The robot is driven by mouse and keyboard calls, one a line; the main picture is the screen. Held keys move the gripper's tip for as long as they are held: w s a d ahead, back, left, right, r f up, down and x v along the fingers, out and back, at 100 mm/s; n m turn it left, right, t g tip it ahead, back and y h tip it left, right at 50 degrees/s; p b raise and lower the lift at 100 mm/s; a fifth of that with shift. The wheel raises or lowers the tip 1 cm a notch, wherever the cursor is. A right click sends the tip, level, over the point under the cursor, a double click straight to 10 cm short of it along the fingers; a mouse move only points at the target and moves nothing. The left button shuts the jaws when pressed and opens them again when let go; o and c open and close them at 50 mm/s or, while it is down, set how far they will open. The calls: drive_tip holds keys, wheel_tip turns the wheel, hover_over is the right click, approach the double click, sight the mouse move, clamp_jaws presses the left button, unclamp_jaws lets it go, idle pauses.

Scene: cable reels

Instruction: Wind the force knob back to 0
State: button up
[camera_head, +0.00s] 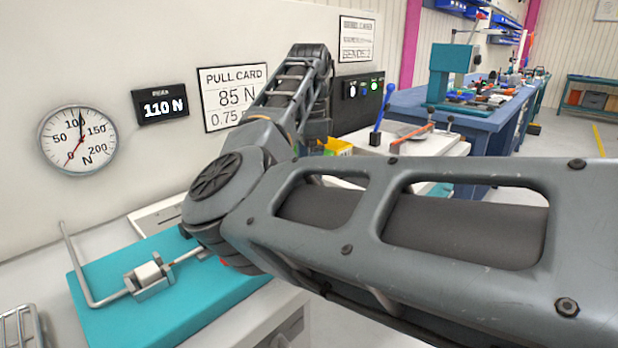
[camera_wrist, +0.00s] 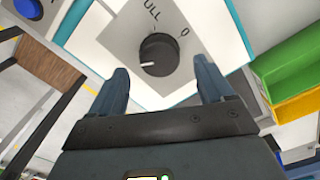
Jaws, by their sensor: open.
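The force knob (camera_wrist: 158,55) is a round black knob on a grey label plate in the wrist view. I cannot tell whether the tips reach the knob's depth. In the head view my arm hides the knob and the fingers.
The digital display (camera_head: 160,107) reads 110 N. A round gauge (camera_head: 78,140) has a black needle near 100. The pull card (camera_head: 234,97) says 85 N. A teal bench plate (camera_head: 190,310) carries a clamp and bent rod. Green (camera_wrist: 290,62) and yellow (camera_wrist: 296,106) bins stand right of the knob.

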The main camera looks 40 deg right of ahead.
drive_tip(key=shift+f, duration=1.65)
drive_tip(key=c, duration=1)
